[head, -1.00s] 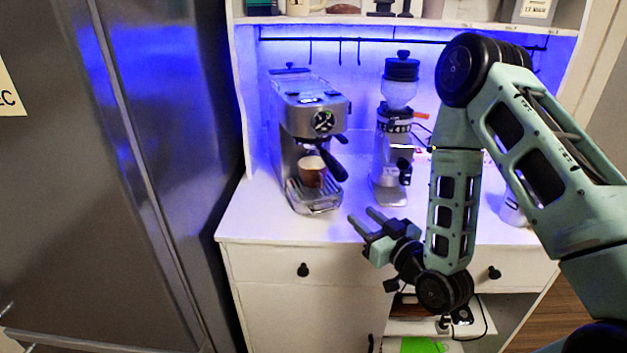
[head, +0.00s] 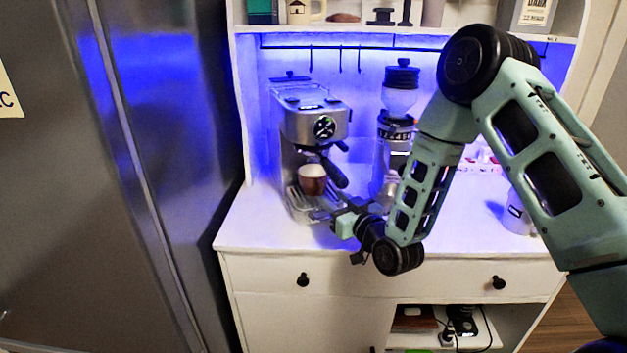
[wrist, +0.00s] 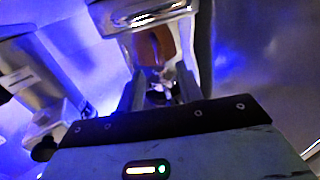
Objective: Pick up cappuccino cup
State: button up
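The cappuccino cup (head: 312,180), brown with a pale inside, stands upright on the drip tray of the espresso machine (head: 310,115), below its spout and black handle. My gripper (head: 328,208) is at the front of the tray, low and slightly right of the cup. In the wrist view, the two fingers of my gripper (wrist: 160,85) are apart with no object clasped between them. The brown cup side (wrist: 155,46) shows just beyond the fingertips. Whether a finger touches the cup or tray cannot be told.
A coffee grinder (head: 393,130) stands right of the machine, partly behind my arm. A pale container (head: 516,215) stands at the counter's right. The counter (head: 270,238) is clear in front. A grey fridge (head: 150,200) borders the left, and a shelf (head: 370,30) is above.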

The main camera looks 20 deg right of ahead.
aim_at(323, 190)
jog(key=p+x, duration=0.2)
jog(key=x, duration=0.1)
jog(key=shift+w+a+r, duration=0.2)
jog(key=shift+w, duration=0.1)
jog(key=shift+w+a+f, duration=0.1)
jog(key=shift+w+f, duration=0.05)
jog(key=shift+w, duration=0.35)
grip_shut()
jog(key=shift+r, duration=0.2)
